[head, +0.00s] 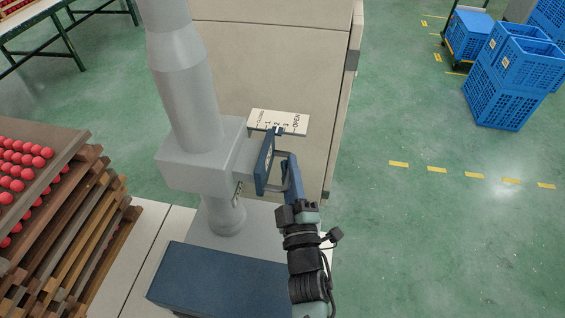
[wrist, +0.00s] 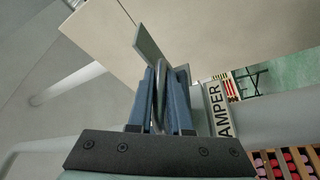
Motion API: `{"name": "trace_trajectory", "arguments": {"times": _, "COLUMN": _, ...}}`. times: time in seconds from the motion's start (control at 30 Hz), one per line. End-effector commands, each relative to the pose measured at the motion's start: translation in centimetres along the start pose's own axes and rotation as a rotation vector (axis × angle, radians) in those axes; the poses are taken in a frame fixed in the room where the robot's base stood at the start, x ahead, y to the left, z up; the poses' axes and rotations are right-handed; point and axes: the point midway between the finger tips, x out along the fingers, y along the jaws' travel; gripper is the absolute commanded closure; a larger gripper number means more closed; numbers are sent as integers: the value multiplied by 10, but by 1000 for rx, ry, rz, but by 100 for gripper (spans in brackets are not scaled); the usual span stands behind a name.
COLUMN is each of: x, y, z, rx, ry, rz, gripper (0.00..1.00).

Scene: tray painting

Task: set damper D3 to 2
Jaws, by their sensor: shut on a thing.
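The damper is a grey box (head: 203,155) on a grey vertical duct (head: 188,85), with a blue plate (head: 264,163) at its right side. A cream scale plate (head: 262,116) behind it reads CLOSED, 1, 2, 3, OPEN. A small dark pointer (head: 279,131) sits at the scale's lower edge, near 2; its exact mark is hard to tell. My gripper (head: 290,166) is at the damper's right, shut on a grey loop handle. In the wrist view, the handle (wrist: 161,85) stands between my blue fingers (wrist: 160,100). A label (wrist: 219,108) there reads part of DAMPER; the number D3 is not legible.
Stacked wooden trays (head: 70,220) with red balls stand at the left. A dark blue box (head: 220,283) lies below the duct. A beige cabinet (head: 270,65) stands behind. Blue crates (head: 510,85) are far right.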

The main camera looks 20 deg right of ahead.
Motion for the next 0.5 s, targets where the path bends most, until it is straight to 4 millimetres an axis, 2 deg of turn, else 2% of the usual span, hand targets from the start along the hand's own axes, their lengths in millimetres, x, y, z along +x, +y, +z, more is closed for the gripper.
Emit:
{"name": "trace_trajectory", "arguments": {"times": 0.17, "x": 0, "y": 1, "z": 0, "rx": 3, "ry": -1, "rz": 3, "gripper": 100}}
{"name": "trace_trajectory", "arguments": {"times": 0.2, "x": 0, "y": 1, "z": 0, "rx": 3, "ry": 0, "rz": 3, "gripper": 75}}
{"name": "trace_trajectory", "arguments": {"times": 0.33, "x": 0, "y": 0, "z": 0, "rx": 3, "ry": 0, "rz": 2, "gripper": 53}}
{"name": "trace_trajectory", "arguments": {"times": 0.5, "x": 0, "y": 0, "z": 0, "rx": 2, "ry": 0, "rz": 2, "gripper": 53}}
